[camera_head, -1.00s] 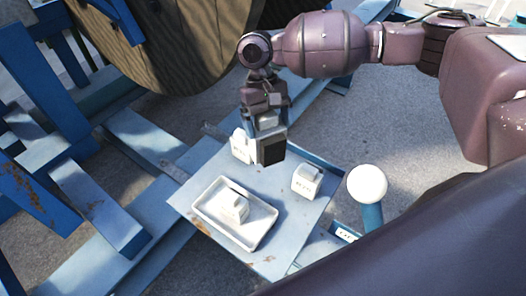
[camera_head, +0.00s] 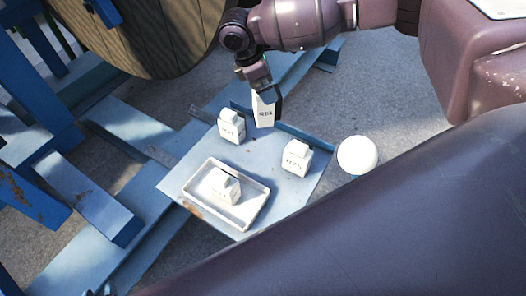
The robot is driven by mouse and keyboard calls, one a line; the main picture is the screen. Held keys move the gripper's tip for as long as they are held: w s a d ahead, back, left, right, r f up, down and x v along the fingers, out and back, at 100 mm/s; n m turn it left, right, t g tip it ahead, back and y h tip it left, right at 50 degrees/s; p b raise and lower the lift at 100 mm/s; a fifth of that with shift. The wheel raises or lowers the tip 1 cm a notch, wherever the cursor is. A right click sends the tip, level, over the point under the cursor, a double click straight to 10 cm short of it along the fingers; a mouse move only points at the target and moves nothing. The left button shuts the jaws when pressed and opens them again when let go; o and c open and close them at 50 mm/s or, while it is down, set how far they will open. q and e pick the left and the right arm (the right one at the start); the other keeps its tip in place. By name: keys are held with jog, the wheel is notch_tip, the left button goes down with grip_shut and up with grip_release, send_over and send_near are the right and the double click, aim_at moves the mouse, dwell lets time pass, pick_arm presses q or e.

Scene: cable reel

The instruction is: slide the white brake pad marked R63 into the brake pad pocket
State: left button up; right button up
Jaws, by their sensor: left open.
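My left gripper (camera_head: 263,88) is open at the back of the blue-grey plate. A white brake pad (camera_head: 264,113) stands upright at its fingers; its small label may read R63, but I cannot be sure. I cannot tell whether the pad touches the fingers. Other white labelled blocks stand on the plate at the left (camera_head: 231,128) and at the right (camera_head: 295,159). Another white block (camera_head: 225,189) is in the white tray; its label is too small to read. I cannot make out the brake pad pocket. My right gripper is not in view.
The white tray (camera_head: 262,199) sits on the front of the plate (camera_head: 318,178). A white ball-shaped knob (camera_head: 358,155) stands at the plate's right. The wooden cable reel (camera_head: 150,40) is behind, and blue frame beams (camera_head: 95,200) fill the left.

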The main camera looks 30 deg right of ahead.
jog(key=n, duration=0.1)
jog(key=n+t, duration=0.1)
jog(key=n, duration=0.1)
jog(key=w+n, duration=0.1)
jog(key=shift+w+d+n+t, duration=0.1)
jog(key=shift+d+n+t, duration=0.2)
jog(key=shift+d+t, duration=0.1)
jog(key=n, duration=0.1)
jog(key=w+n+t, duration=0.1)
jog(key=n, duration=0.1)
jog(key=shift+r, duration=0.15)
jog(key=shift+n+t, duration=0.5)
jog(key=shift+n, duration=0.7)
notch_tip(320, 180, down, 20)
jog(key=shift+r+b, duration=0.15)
jog(key=shift+b, duration=0.2)
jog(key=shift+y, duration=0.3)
